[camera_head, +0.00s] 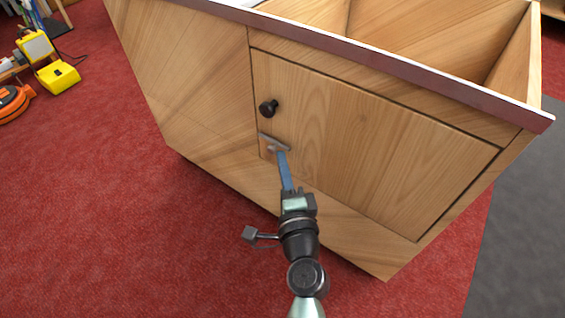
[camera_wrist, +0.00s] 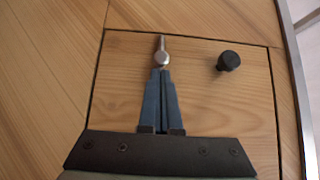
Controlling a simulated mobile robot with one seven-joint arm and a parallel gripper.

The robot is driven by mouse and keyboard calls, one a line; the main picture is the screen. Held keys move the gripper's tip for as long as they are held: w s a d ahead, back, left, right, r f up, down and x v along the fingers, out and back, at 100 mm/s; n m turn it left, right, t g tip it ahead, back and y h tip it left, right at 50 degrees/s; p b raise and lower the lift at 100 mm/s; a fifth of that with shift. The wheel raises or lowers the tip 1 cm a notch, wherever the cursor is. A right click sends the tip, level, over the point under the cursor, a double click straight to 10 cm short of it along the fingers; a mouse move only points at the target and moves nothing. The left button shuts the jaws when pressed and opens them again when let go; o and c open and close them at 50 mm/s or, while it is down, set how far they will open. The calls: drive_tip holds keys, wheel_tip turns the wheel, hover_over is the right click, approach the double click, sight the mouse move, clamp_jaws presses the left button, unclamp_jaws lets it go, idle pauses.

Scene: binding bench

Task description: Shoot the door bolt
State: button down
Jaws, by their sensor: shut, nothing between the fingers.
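The wooden cabinet door (camera_head: 345,150) is closed flush in the cabinet front. A grey metal bolt (camera_head: 268,138) lies on the door near its left edge, below the black knob. In the wrist view the bolt (camera_wrist: 161,44) shows as a short rod with a round handle, its end close to the door's seam. I cannot tell whether it crosses the seam. My gripper (camera_head: 281,153) has blue fingers pressed together, with nothing between them. Its tips (camera_wrist: 160,70) are right at the bolt's handle; whether they touch it is unclear. The fingers hide part of the door behind them.
The round black knob (camera_head: 268,107) sticks out of the door; it also shows in the wrist view (camera_wrist: 229,61). Red carpet (camera_head: 110,220) lies clear at left. A yellow object (camera_head: 58,76) stands far left.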

sight(261, 137)
drive_tip(key=shift+w+a+p, duration=0.15)
drive_tip(key=shift+w+a, duration=0.45)
drive_tip(key=shift+a, duration=0.3)
drive_tip(key=shift+w+a+p, duration=0.15)
drive_tip(key=shift+w+a, duration=0.45)
drive_tip(key=shift+a, duration=0.3)
